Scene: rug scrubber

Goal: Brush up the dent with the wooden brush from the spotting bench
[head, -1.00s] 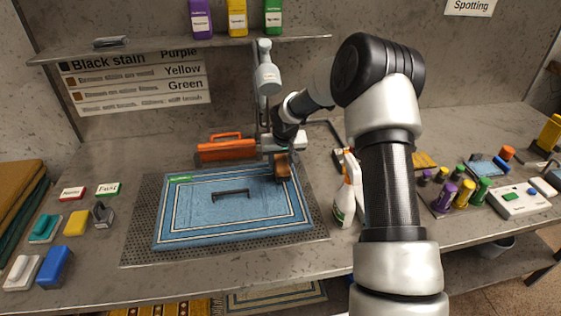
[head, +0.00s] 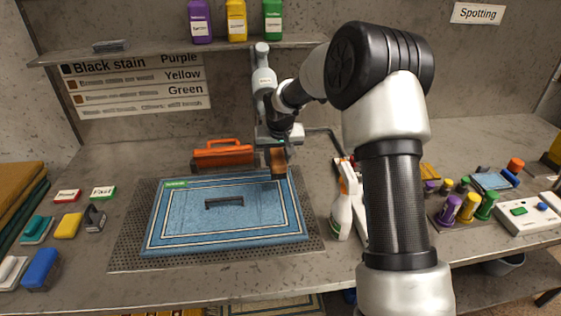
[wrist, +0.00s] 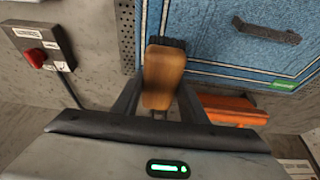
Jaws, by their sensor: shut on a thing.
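My gripper (head: 279,150) is shut on the wooden brush (head: 278,164), over the back right corner of the blue rug (head: 185,230). In the wrist view, the brush's brown body (wrist: 163,75) sits between the two fingers (wrist: 158,100), with dark bristles at its far end beside the rug's edge. I cannot tell whether the bristles touch the rug. The dent (head: 224,202) shows as a dark, narrow bar near the rug's middle, to the left of and nearer than the brush. It also shows in the wrist view (wrist: 266,30), apart from the brush.
An orange tool (head: 222,155) lies behind the rug, left of my gripper. A white spray bottle (head: 341,215) stands right of the perforated mat (head: 125,245). Small blocks and brushes (head: 67,226) lie at left. A shelf (head: 150,50) with bottles hangs above.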

